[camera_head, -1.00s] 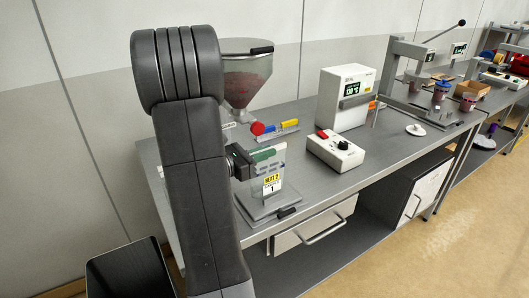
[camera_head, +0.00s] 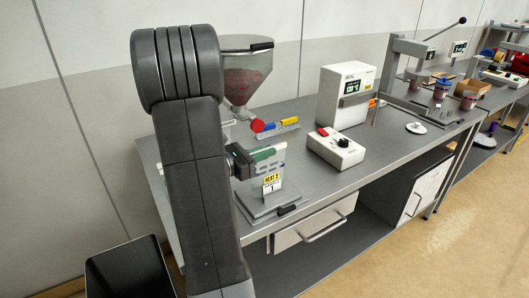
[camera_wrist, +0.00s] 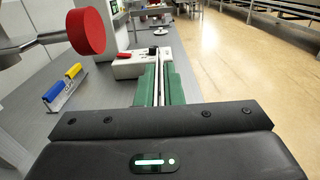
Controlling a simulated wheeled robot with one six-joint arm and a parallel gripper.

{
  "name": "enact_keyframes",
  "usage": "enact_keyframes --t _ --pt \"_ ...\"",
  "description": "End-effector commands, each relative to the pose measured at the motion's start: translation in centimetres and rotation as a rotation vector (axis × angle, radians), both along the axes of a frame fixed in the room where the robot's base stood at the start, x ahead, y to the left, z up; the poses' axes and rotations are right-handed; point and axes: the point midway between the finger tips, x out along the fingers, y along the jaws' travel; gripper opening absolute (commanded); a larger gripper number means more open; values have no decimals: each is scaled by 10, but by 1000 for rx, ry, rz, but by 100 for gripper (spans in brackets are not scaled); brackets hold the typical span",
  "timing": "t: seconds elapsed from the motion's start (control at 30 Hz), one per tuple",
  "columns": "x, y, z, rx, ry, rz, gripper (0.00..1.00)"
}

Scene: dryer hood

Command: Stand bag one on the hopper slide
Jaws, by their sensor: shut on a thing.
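Bag one, a pale grey bag with a yellow label and a "1" (camera_head: 271,186), is in my gripper (camera_head: 262,155) at the front left of the bench. Its top edge is between the green finger pads. In the wrist view my gripper (camera_wrist: 160,85) is shut on the bag's thin top edge, seen end on. The bag hangs upright above a flat grey plate with a black handle (camera_head: 287,210), which seems to be the hopper slide. I cannot tell whether the bag's base touches it. The hopper (camera_head: 246,78) with red granules stands behind, partly hidden by my arm.
A red round knob (camera_wrist: 87,31) is close on the left in the wrist view. A holder with blue and yellow pieces (camera_head: 277,127), a control box (camera_head: 335,148) and a white heater unit (camera_head: 346,97) stand further right. The bench front between plate and control box is clear.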

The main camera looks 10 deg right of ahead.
Motion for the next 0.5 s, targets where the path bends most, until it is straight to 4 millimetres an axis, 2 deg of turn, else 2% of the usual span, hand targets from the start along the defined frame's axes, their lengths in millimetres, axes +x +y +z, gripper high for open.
enact_keyframes --t 0.13,0.2,0.3,0.5 --pt "0 0 0 0 0 0 0" --pt "0 0 0 0 0 0 17" --pt "0 0 0 0 0 0 33" --pt "0 0 0 0 0 0 33"
